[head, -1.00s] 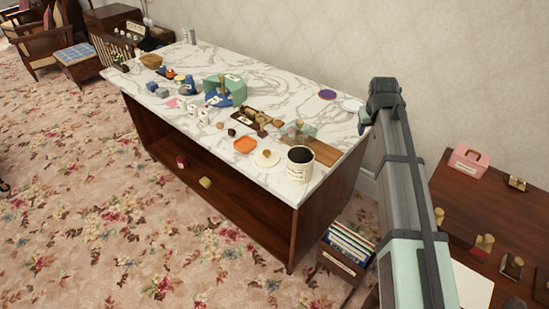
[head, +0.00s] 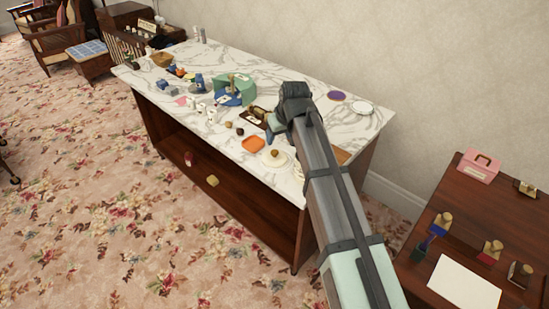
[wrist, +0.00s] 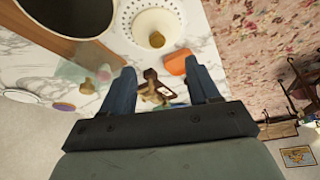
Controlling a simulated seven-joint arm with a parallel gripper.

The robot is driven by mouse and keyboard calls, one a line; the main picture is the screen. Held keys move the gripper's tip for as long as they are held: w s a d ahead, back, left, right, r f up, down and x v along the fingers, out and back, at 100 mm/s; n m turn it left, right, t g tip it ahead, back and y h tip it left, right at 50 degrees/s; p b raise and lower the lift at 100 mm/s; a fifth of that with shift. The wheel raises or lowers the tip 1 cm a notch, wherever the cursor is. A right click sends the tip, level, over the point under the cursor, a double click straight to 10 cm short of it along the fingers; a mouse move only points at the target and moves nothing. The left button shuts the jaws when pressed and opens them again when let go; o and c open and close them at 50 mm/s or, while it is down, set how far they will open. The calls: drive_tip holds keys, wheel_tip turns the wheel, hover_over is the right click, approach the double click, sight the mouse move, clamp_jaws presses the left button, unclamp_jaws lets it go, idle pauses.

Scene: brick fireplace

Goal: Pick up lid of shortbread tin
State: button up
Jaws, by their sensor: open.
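A round white lid (head: 275,158) with a golden knob lies flat on the marble tabletop near the front edge. In the wrist view the lid (wrist: 133,14) shows at the top, with its knob ahead of the fingers. A wide pale tin (wrist: 112,5) with a dark, open inside stands to its left in the wrist view; in the head view my arm hides it. I cannot read its label. My gripper (wrist: 161,76) is open and empty above the table, its blue fingers apart and clear of the lid. In the head view my gripper (head: 272,128) is partly hidden by my arm.
An orange dish (head: 254,144) lies beside the lid. A wooden board (wrist: 58,40) is by the tin. A dark tray (wrist: 157,88) with small brown items and a green-blue stand (head: 235,88) are farther along. Bare marble (head: 330,122) shows at the right.

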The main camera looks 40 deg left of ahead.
hover_over(275, 152)
drive_tip(key=s+d, duration=0.1)
drive_tip(key=d, duration=0.1)
wheel_tip(275, 152, down, 5)
drive_tip(key=shift+s+f, duration=0.15)
drive_tip(key=shift+f, duration=0.05)
drive_tip(key=shift+w+x, duration=0.1)
drive_tip(key=shift+x, duration=1.2)
drive_tip(key=shift+w+x, duration=0.15)
drive_tip(key=shift+x, duration=1.2)
drive_tip(key=shift+r, duration=0.1)
drive_tip(key=shift+c, duration=0.3)
drive_tip(key=c, duration=1.1)
